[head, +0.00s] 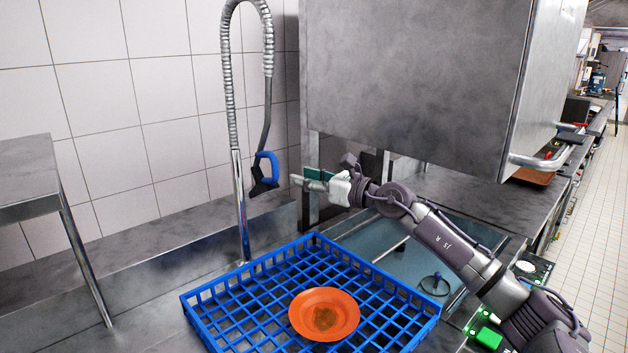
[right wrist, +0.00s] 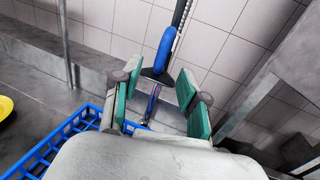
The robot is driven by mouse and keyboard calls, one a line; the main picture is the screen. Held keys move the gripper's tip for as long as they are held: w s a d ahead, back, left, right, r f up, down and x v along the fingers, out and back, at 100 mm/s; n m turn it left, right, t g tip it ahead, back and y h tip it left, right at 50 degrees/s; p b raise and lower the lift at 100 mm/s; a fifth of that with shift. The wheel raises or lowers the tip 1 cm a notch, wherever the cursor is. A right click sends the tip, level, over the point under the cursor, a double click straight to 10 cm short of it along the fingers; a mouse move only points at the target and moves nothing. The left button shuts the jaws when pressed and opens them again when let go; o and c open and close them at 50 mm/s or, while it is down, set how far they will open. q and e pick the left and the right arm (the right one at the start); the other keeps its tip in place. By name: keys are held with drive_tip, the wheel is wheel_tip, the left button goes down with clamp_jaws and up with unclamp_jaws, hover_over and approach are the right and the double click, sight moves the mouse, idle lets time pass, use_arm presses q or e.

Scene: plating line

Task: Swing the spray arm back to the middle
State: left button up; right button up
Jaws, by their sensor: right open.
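The spray arm (head: 230,110) is an upright steel riser with a coiled spring hose arching over at the top. Its spray head with a blue handle (head: 265,168) hangs to the right of the riser, near the tiled wall. My right gripper (head: 303,178) is open and empty, just right of the spray head and apart from it in the head view. In the right wrist view the blue handle (right wrist: 164,52) shows ahead, beyond the gap between the green-padded fingers (right wrist: 157,98). My left gripper is not in view.
A blue rack (head: 215,305) stands below on the steel counter, with an orange plate (head: 325,314) in it. A large steel hood (head: 410,70) hangs above my right arm. A steel shelf (head: 28,178) stands at left. A yellow object (right wrist: 5,106) edges into the wrist view.

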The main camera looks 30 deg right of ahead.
drive_tip(key=shift+v, duration=1.05)
